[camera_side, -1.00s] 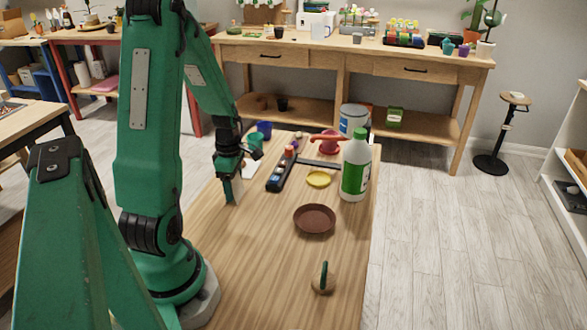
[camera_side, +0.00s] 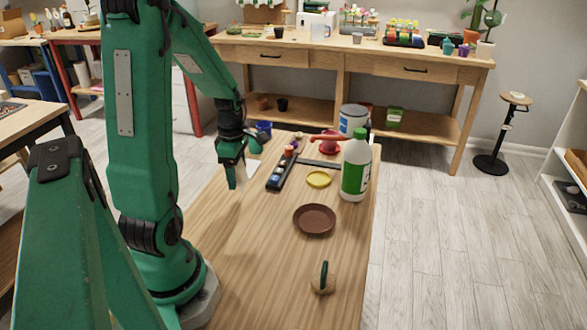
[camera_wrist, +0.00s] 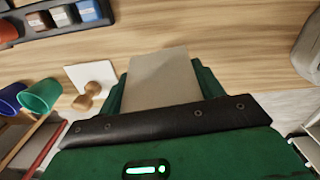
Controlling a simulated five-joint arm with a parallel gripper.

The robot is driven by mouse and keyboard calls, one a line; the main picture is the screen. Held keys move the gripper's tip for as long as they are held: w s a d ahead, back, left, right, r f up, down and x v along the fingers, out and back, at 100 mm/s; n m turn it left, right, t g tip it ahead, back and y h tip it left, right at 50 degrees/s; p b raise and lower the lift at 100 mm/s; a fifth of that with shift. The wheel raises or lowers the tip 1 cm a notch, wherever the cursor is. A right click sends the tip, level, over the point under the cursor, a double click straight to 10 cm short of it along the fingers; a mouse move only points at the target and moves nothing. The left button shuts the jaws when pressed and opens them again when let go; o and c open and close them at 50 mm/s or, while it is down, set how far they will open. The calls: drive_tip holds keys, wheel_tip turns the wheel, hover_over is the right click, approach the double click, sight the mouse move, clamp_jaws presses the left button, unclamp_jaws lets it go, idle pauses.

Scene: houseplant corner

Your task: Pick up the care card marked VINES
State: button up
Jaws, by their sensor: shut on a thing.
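My gripper (camera_side: 237,178) is shut on a pale card (camera_wrist: 160,80), which stands up between the two green fingers in the wrist view. In the side view the card shows only as a narrow pale strip (camera_side: 243,174) beside the fingers, a little above the wooden table (camera_side: 265,230). No writing on it can be read, so I cannot tell whether it is marked VINES. Another white card (camera_wrist: 88,74) lies flat on the table, with a small wooden piece (camera_wrist: 90,97) in front of it in the wrist view.
A dark tray (camera_side: 281,171) lies right of my gripper. Blue (camera_wrist: 12,98) and green (camera_wrist: 42,93) cups lie left in the wrist view. The near table is mostly clear.

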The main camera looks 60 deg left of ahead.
drive_tip(key=w+d+r, duration=0.2)
drive_tip(key=d+r, duration=0.3)
drive_tip(key=d, duration=0.4)
drive_tip(key=shift+w+r, duration=0.3)
drive_tip(key=shift+w, duration=0.1)
